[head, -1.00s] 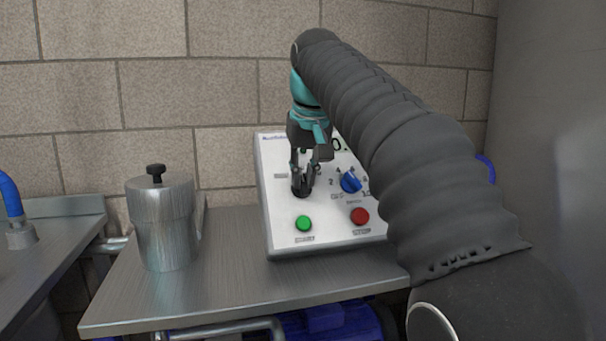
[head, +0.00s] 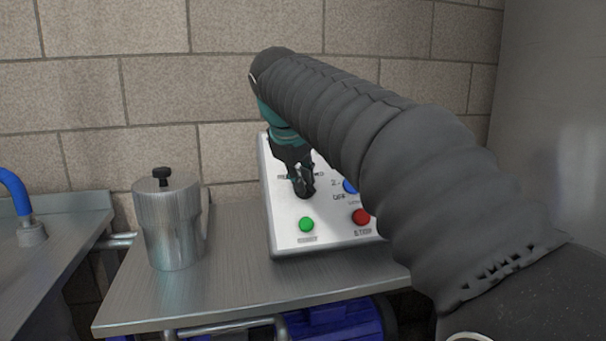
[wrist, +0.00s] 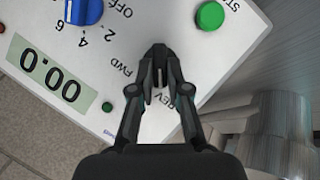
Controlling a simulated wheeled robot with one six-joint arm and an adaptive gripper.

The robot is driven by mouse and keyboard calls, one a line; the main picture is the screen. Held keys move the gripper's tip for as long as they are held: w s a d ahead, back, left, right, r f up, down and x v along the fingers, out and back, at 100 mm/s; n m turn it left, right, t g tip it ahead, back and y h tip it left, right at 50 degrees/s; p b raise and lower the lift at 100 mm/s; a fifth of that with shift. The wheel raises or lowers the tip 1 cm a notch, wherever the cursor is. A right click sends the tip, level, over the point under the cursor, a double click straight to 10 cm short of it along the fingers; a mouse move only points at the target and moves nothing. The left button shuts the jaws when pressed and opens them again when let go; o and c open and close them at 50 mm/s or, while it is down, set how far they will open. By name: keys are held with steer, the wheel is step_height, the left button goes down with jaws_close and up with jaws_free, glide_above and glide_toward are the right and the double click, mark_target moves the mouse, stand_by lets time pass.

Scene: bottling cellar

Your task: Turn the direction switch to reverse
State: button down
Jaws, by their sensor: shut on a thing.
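The direction switch is a small black knob (head: 304,192) on the sloping white control panel (head: 285,240), left of the blue dial. My gripper (head: 303,178) is shut on the knob, coming down from the upper left. In the wrist view the fingertips (wrist: 159,62) meet over the knob, between the FWD and REV labels, and cover most of it. The FWD label is clear there, while REV is partly hidden by a finger. I cannot tell which way the knob points.
A green button (head: 306,224) and a red button (head: 361,217) sit below the switch. A blue dial (wrist: 84,10) and a display (wrist: 46,76) are close by. A lidded metal pot (head: 168,225) stands left on the steel table (head: 232,290). The wall is behind.

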steer(key=shift+a+f+n, duration=0.1)
steer(key=shift+n, duration=0.4)
steer(key=c, duration=1.1)
jaws_free()
steer(key=shift+c, duration=0.2)
steer(key=v, duration=1.2)
steer(key=shift+s, duration=0.15)
steer(key=shift+f, duration=0.1)
